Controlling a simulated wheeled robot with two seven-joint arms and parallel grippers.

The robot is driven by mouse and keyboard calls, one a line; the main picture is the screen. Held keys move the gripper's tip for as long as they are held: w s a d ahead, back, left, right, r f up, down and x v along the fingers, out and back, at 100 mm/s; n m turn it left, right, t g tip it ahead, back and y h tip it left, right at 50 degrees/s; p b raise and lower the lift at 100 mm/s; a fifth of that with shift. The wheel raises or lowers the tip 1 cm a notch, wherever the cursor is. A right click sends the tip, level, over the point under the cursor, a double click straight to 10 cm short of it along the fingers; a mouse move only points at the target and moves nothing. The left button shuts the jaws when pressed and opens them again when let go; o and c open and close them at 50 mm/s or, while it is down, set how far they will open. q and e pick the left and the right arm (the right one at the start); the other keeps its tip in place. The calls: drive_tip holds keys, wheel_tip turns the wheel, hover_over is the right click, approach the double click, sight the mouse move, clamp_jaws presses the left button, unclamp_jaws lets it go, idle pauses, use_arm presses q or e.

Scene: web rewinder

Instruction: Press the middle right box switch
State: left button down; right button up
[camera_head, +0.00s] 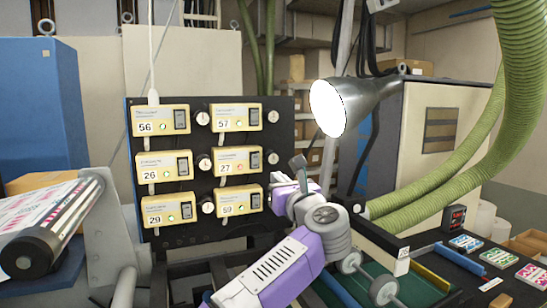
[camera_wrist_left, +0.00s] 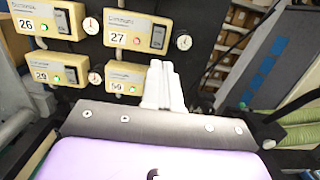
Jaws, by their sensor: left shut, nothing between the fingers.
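The middle right box, a yellow box marked 27 (camera_head: 227,170), is mounted on a black panel (camera_head: 200,240) with a dark switch (camera_head: 256,157) at its right end. Its small lamp looks reddish. In the left wrist view box 27 (camera_wrist_left: 120,38) and its switch (camera_wrist_left: 158,36) are unobstructed. My left gripper (camera_head: 273,179) is to the right of and slightly below that switch in the head view. In the left wrist view its pale fingers (camera_wrist_left: 158,66) are together and empty, pointing toward the panel just below the switch; I see no contact. My right gripper is not in view.
Other yellow boxes surround it: 57 (camera_head: 226,123) above, 26 (camera_head: 150,175) to the left and 59 (camera_head: 229,208) below. Round dials sit beside the boxes. A lamp (camera_head: 350,104) hangs above my left arm.

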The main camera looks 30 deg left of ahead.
use_arm(q)
drive_tip(key=s, duration=0.1)
drive_tip(key=p, duration=0.7)
approach(254, 157)
drive_tip(key=x, duration=0.5)
drive_tip(key=shift+w+a+r, duration=0.15)
drive_tip(key=shift+w+a+p, duration=0.4)
drive_tip(key=shift+w+a, duration=0.1)
drive_tip(key=shift+a, duration=0.05)
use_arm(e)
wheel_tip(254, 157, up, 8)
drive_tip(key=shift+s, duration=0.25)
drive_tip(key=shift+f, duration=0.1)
